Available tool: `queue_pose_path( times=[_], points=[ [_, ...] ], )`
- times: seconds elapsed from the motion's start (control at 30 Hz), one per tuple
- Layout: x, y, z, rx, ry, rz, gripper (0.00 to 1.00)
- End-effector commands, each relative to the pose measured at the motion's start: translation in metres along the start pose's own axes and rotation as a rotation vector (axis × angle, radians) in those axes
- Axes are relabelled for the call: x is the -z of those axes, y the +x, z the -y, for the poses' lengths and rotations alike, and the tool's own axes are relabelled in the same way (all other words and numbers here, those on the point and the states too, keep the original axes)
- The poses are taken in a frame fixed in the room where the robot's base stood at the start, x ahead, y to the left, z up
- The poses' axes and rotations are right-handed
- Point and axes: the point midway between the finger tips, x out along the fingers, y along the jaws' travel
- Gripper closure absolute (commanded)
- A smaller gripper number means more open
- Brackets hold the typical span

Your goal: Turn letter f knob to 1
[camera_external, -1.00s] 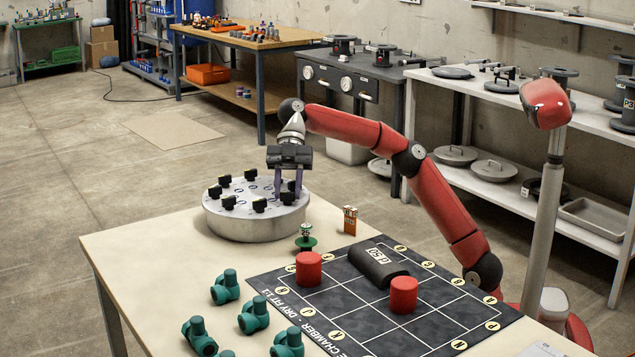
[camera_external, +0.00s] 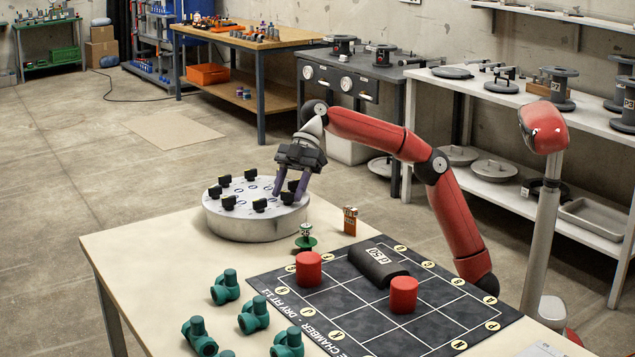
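A round grey drum (camera_external: 255,226) with several black knobs around its top stands at the far left part of the table. The letters by the knobs are too small to read, so I cannot tell which is knob f. My gripper (camera_external: 288,194) is tilted over the drum's right side, its two purple fingers pointing down and apart. Black knobs at the right rim (camera_external: 288,198) are close to the fingertips. I cannot tell whether the fingers touch a knob, and nothing is seen held between them.
A small green-based piece (camera_external: 306,238) and an orange block (camera_external: 350,220) stand right of the drum. A dark grid mat (camera_external: 350,322) carries two red cylinders (camera_external: 309,269) and a black block (camera_external: 379,262). Several green pipe fittings (camera_external: 225,288) stand at the front left. The table's left part is bare.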

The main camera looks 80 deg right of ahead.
Motion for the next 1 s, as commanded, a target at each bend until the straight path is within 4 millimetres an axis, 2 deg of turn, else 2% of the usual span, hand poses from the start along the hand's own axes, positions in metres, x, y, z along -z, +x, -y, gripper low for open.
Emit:
queue_pose_path(
  times=[0.1,0.4,0.8,1.0],
  points=[
    [0.000,0.000,0.000,0.000,-0.001,0.000,0.45],
    [0.001,-0.004,0.000,-0.001,-0.001,-0.001,0.45],
    [0.002,-0.066,-0.001,-0.001,-0.001,-0.001,0.45],
    [0.000,-0.078,0.000,0.000,-0.001,0.000,0.45]
  ],
)
